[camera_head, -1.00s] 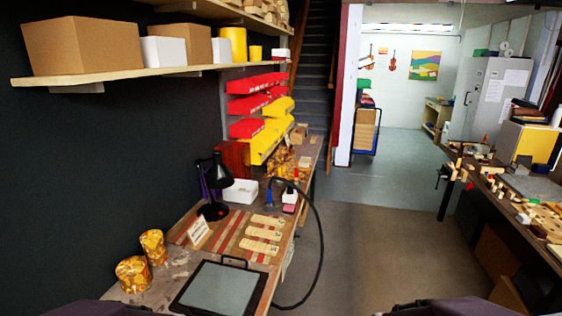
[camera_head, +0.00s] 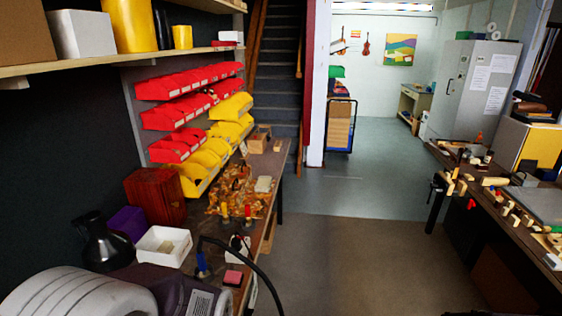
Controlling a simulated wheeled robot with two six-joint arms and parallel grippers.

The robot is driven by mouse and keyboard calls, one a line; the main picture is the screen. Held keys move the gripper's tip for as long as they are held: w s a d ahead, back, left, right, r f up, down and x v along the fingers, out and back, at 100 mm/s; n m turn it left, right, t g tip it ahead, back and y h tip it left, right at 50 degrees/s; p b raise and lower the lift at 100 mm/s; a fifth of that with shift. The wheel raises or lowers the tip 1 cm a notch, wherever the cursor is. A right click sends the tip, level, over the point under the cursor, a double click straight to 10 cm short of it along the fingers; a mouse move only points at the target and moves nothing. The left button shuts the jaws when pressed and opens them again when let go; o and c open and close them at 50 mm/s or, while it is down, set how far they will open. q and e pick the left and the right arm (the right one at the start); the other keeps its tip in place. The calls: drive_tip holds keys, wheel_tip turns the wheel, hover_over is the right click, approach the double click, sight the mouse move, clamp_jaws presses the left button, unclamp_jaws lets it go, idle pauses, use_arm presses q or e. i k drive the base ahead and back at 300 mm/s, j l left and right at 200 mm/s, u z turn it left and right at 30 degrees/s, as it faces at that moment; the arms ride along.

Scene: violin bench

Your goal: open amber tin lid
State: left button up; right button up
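No amber tin is clearly visible now. Part of my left arm (camera_head: 85,290) fills the lower left corner and covers the near part of the bench. Its gripper is outside the picture. My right gripper is also out of view. Farther along the left bench lies an amber-mottled patch (camera_head: 213,208) with small tools and pieces on it, too small to tell apart well.
On the left bench stand a black lamp (camera_head: 100,245), a purple box (camera_head: 127,221), a dark red wooden box (camera_head: 155,196) and a white tray (camera_head: 163,230). A black hose (camera_head: 255,267) arcs over the bench edge. Red and yellow bins hang above. The middle floor is clear.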

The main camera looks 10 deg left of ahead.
sight(225, 187)
drive_tip(key=i+u, duration=0.3)
drive_tip(key=i+l+u, duration=0.3)
drive_tip(key=i, duration=0.2)
drive_tip(key=i+l+u, duration=0.5)
drive_tip(key=u, duration=0.3)
drive_tip(key=i+l+u, duration=0.3)
drive_tip(key=u, duration=0.15)
drive_tip(key=i+l+u, duration=0.15)
drive_tip(key=l+u, duration=0.35)
drive_tip(key=i+l+u, duration=0.1)
drive_tip(key=l+u, duration=0.85)
